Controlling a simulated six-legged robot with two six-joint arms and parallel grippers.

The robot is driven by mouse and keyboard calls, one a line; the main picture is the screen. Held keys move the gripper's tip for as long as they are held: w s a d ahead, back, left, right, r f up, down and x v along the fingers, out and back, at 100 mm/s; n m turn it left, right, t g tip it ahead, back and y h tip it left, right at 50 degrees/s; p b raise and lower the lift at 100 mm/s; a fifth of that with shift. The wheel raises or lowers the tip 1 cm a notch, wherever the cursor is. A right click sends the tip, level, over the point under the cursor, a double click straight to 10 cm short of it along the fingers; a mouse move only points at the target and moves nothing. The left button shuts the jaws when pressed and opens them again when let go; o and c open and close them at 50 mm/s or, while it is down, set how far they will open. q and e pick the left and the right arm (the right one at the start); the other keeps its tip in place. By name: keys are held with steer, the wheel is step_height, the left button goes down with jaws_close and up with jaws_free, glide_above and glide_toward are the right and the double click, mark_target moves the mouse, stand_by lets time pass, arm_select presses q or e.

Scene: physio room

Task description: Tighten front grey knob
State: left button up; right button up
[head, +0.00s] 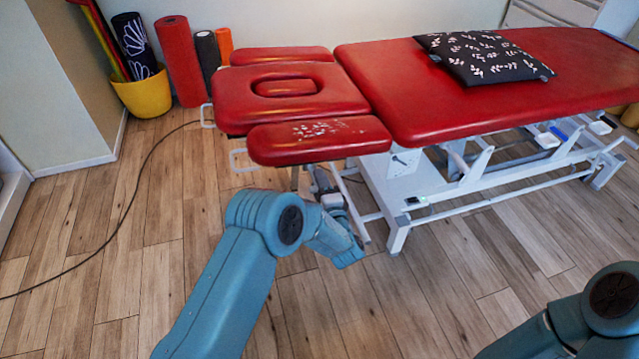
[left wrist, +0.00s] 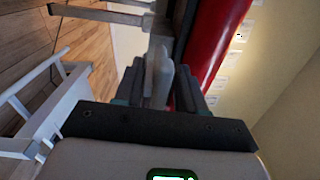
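The front grey knob (left wrist: 158,75) shows in the left wrist view as a pale grey, wing-like piece beside the red cushion's underside. My left gripper (left wrist: 160,84) has one dark finger on each side of it, and the knob fills the gap between them, so the gripper looks shut on it. In the head view my left gripper (head: 325,186) is just below the front red armrest (head: 320,139) of the treatment table, partly hidden by my wrist. The knob cannot be made out there. My right arm shows at the bottom right, its gripper out of view.
The red table top (head: 480,85) carries a black patterned cushion (head: 485,57). The table's white frame (head: 405,222) stands close right of my left wrist. A yellow bucket (head: 146,93) and rolled mats (head: 181,60) stand at the back left. A cable (head: 130,205) crosses the open floor.

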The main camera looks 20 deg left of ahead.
arm_select(q)
steer(key=p+v, duration=0.1)
steer(key=v, duration=1.5)
steer(key=shift+p, duration=0.4)
steer(key=shift+s+d, duration=0.1)
